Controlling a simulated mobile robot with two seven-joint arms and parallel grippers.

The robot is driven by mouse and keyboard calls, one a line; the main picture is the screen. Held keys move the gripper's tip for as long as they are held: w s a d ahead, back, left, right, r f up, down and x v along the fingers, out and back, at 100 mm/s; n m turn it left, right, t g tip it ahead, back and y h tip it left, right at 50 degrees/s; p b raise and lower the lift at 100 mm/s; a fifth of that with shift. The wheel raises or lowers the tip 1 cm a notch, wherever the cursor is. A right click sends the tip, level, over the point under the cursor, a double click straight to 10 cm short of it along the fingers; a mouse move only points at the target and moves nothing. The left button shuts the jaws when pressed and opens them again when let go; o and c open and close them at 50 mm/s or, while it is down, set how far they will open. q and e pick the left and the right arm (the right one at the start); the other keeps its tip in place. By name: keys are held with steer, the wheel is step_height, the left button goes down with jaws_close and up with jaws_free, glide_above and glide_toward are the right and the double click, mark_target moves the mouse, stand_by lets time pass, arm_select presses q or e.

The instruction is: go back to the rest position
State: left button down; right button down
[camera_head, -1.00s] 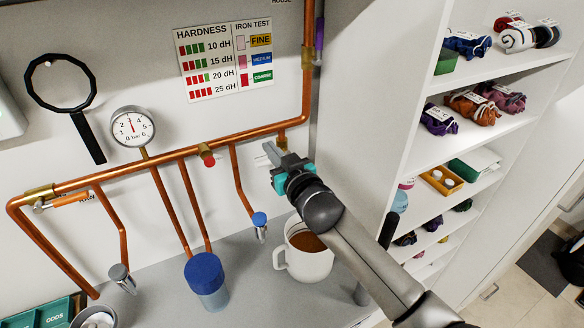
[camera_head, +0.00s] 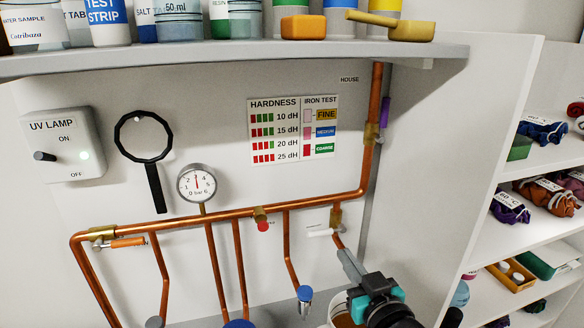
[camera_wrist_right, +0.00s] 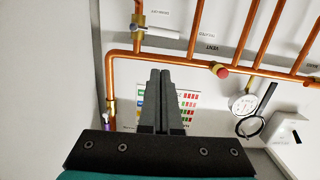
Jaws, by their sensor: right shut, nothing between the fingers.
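My right gripper (camera_head: 346,258) comes in from the bottom right in the head view, in front of the copper pipework and above a white mug (camera_head: 337,312). In the right wrist view its two dark fingers (camera_wrist_right: 167,73) are together with nothing between them. The mug is mostly hidden by my arm and the frame edge. My left gripper is in neither current view.
Copper pipes (camera_head: 240,212) run along the wall with a pressure gauge (camera_head: 197,183). A shelf (camera_head: 240,56) with bottles and tubs is above. A white side panel (camera_head: 455,150) and cloth-filled shelves stand at right. A UV lamp box (camera_head: 60,143) hangs left.

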steer(key=s+d+f+g+h, duration=0.1)
steer(key=s+f+g, duration=0.6)
steer(key=s, duration=0.6)
steer(key=s+d+f+g+h, duration=0.1)
steer(key=s+f+g, duration=0.5)
steer(key=s+f, duration=0.45)
steer(key=s+f+b, duration=0.2)
steer(key=f+b, duration=0.1)
steer(key=f, duration=0.7)
steer(key=s+f+g+b, duration=0.1)
steer(key=f+b, duration=0.3)
steer(key=f, duration=0.7)
steer(key=s+f+b, duration=0.2)
steer(key=f+b, duration=0.1)
steer(key=f, duration=0.7)
steer(key=s+d+f+b, duration=0.1)
steer(key=s+f+b, duration=0.3)
steer(key=s+f, duration=0.3)
steer(key=s+d+f+g+b, duration=0.1)
steer(key=s+f+b, duration=0.4)
steer(key=f, duration=1)
steer(key=s, duration=0.2)
steer(key=shift+s+d+f+g+h, duration=0.25)
steer(key=shift+s+g+h, duration=0.05)
steer(key=shift+s, duration=0.05)
